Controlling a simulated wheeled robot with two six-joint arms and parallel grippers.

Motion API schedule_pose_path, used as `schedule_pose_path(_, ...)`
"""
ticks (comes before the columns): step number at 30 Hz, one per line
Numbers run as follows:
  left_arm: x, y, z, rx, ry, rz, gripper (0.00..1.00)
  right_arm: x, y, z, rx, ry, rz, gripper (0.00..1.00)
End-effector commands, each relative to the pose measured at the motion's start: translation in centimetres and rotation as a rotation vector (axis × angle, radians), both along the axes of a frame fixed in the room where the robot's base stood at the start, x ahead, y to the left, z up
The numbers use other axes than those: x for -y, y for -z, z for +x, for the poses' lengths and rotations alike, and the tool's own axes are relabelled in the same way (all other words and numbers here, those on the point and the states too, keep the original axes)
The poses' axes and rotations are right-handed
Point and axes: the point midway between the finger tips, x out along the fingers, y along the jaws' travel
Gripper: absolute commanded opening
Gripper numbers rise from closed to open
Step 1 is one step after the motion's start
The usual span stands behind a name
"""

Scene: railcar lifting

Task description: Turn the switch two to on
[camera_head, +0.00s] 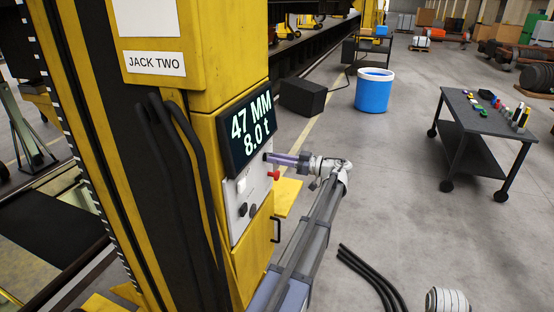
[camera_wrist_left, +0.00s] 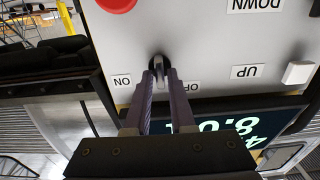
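The yellow jack (camera_head: 226,60) labelled JACK TWO stands at the left in the head view. Its screen (camera_head: 250,127) reads 47 MM and 8.0 t, above a grey control panel (camera_head: 257,190). My left gripper (camera_head: 268,157) reaches the panel's upper right edge, below the screen. In the left wrist view the panel is upside down. The purple fingers (camera_wrist_left: 162,84) sit on both sides of the switch (camera_wrist_left: 159,74), a small grey lever on a dark base, and appear closed on it. The ON label (camera_wrist_left: 121,81) is left of it; the other label (camera_wrist_left: 192,86) is partly hidden. My right gripper is not in view.
A red button (camera_wrist_left: 117,3) and a white button (camera_wrist_left: 298,72) lie near the switch. A blue bin (camera_head: 374,91), a black box (camera_head: 302,97) and a dark wheeled table (camera_head: 470,115) with small items stand farther off. Open floor lies between them.

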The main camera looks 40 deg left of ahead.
Motion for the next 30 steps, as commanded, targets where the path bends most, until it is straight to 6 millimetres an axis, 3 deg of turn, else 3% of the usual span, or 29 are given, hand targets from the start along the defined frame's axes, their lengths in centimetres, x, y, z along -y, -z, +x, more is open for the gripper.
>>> schedule_pose_path(6,0.02,0.0,0.01,0.0,0.0,0.0,0.0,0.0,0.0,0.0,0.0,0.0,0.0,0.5)
schedule_pose_path(22,0.02,0.01,0.02,-0.012,0.0,-0.004,0.0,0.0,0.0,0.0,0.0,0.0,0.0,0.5)
schedule_pose_path(30,0.01,0.02,0.07,-0.132,0.0,-0.042,0.0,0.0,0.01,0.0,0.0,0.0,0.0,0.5)
